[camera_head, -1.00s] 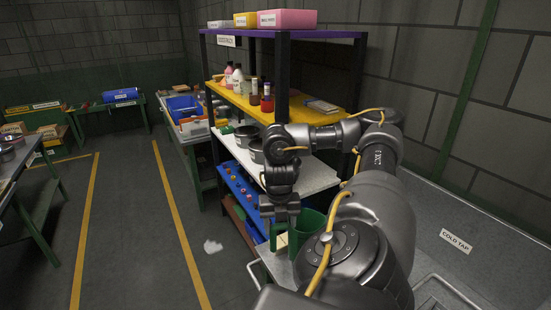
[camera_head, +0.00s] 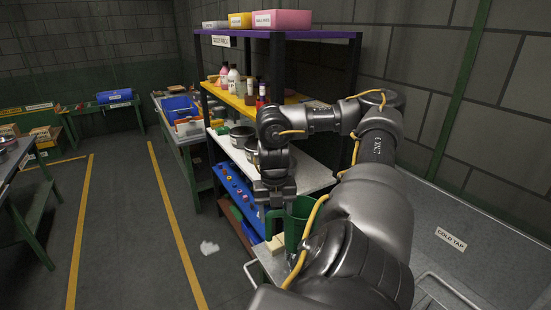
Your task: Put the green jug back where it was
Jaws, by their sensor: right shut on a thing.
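The green jug (camera_head: 299,222) shows at the lower middle of the head view, partly hidden behind my right arm. My right gripper (camera_head: 275,212) points down at the jug's left side and is shut on it. A green part of the jug shows on both sides of the fingers. The jug is above or at a small grey surface (camera_head: 268,263) in front of the rack; I cannot tell if it touches. My left gripper is not in view.
A rack stands ahead with a purple top (camera_head: 326,34), a yellow shelf (camera_head: 233,101) with bottles, a white shelf (camera_head: 312,172) with dark pots and a blue shelf (camera_head: 228,181). A counter marked cold tap (camera_head: 480,215) lies right.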

